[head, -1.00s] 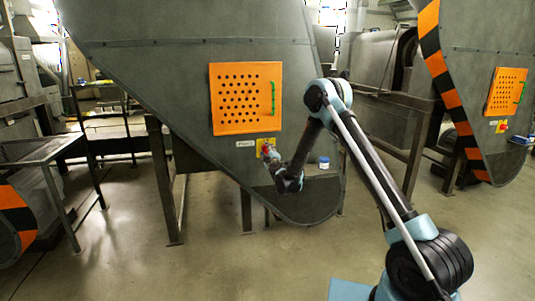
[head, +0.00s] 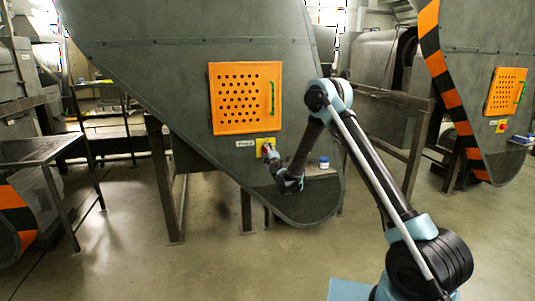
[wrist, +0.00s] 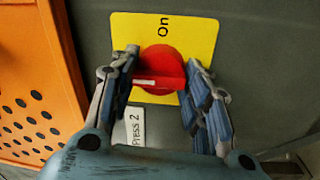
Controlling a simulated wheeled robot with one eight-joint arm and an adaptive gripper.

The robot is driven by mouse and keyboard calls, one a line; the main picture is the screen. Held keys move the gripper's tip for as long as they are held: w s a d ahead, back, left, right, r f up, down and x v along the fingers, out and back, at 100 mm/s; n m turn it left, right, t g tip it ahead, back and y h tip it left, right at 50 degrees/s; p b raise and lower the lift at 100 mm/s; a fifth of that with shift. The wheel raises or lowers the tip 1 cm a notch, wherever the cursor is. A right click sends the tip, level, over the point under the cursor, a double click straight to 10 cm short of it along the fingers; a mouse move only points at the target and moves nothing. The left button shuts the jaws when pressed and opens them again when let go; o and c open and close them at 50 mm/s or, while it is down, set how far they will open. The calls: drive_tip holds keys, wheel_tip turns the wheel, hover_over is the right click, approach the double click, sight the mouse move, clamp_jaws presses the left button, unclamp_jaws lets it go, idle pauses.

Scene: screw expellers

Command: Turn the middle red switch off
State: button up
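The red switch (wrist: 162,68) is a round knob with a raised grip bar, on a yellow plate (wrist: 197,30) marked "On". A white label (wrist: 135,128) below the plate reads "Press 2". My gripper (wrist: 161,60) has one finger on each side of the knob in the wrist view. The fingers are apart, with a small gap at the left; contact on the right is unclear. The white mark on the bar lies at its left end. In the head view my gripper (head: 268,151) is at the yellow plate (head: 260,143) on the middle machine and hides most of the switch.
An orange perforated door (head: 245,97) with a green handle is just above the plate. A small blue-lidded jar (head: 324,163) stands on a ledge to the right of my gripper. Another machine with a red switch (head: 502,126) stands at the right. The floor at the front left is clear.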

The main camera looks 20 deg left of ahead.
drive_tip(key=o, duration=0.4)
drive_tip(key=shift+s+a+f, duration=0.1)
drive_tip(key=shift+a+f, duration=0.1)
drive_tip(key=shift+a, duration=0.05)
drive_tip(key=shift+o, duration=0.2)
drive_tip(key=shift+d+r, duration=0.1)
drive_tip(key=shift+d, duration=0.1)
drive_tip(key=v, duration=1.1)
drive_tip(key=shift+s+d, duration=0.2)
drive_tip(key=shift+s, duration=0.15)
